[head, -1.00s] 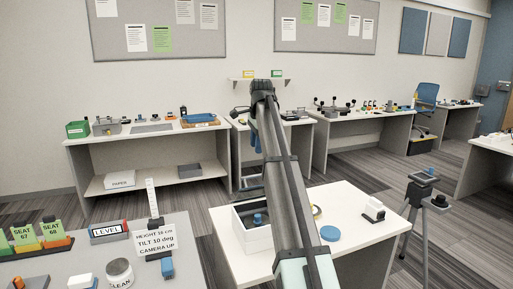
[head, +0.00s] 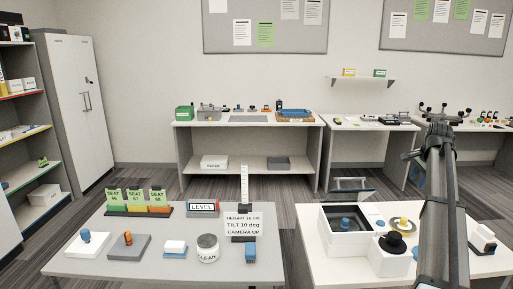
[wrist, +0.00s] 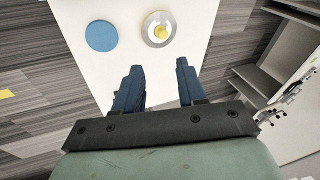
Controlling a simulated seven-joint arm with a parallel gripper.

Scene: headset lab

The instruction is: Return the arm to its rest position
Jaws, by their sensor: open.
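My gripper (wrist: 159,67) shows in the wrist view with its two dark blue fingers apart and nothing between them. It points over a white table (wrist: 112,75), which holds a blue disc (wrist: 101,36) and a silver disc with a yellow knob (wrist: 160,30). Both discs lie beyond the fingertips and apart from them. In the head view my arm rises along the right side, over the right part of the white table (head: 317,270). The gripper itself cannot be made out there.
A grey table (head: 130,225) at left holds seat cards, a level and a jar. A gap separates the tables.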

